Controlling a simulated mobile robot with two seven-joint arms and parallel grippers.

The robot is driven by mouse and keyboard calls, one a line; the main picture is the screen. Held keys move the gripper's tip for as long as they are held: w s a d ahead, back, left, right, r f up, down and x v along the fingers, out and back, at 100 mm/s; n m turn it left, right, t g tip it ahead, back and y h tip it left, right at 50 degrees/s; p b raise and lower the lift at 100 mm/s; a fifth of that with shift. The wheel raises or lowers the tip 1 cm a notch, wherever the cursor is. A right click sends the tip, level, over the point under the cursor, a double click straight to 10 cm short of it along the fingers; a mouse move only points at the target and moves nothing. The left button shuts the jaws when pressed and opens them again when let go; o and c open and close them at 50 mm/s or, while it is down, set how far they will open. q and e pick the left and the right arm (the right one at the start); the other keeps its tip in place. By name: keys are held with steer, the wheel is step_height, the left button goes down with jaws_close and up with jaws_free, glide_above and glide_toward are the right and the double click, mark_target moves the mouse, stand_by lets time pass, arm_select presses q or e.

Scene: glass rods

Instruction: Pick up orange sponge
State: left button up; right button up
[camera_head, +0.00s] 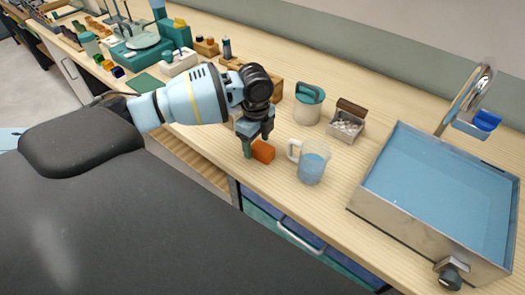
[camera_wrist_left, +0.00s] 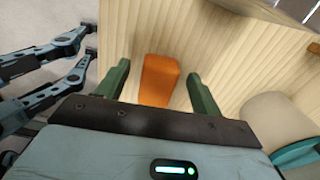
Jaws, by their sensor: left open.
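The orange sponge (camera_head: 263,151) lies on the wooden counter near its front edge, left of a glass mug. My left gripper (camera_head: 257,145) is at the sponge in the head view, with a green finger showing just left of it. In the left wrist view the sponge (camera_wrist_left: 159,80) lies between the two green fingers of my open left gripper (camera_wrist_left: 161,85), with a gap on both sides. I cannot tell how high the fingertips are above the counter.
A glass mug of bluish liquid (camera_head: 311,166) stands close right of the sponge. Behind are a teal-lidded canister (camera_head: 308,105) and a small box of pale pieces (camera_head: 346,124). A metal-sided sink (camera_head: 420,238) with blue water fills the right. The counter's front edge is close.

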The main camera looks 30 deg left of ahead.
arm_select(q)
steer(key=shift+f, duration=0.6)
arm_select(e)
steer(key=shift+d, duration=0.1)
arm_select(q)
steer(key=c, duration=1)
arm_select(e)
steer(key=shift+d, duration=0.1)
arm_select(q)
steer(key=shift+c, duration=0.2)
steer(key=shift+r, duration=0.45)
steer(key=r, duration=0.2)
steer(key=shift+s+d+r, duration=0.2)
steer(key=shift+s+r, duration=0.05)
steer(key=shift+r, duration=0.15)
steer(key=s+d+r+p, duration=0.1)
steer(key=s+d, duration=0.7)
steer(key=s, duration=0.5)
steer(key=shift+r, duration=0.15)
arm_select(e)
steer(key=shift+w+d+r, duration=0.1)
steer(key=shift+w+r, duration=0.55)
steer(key=shift+r, duration=0.1)
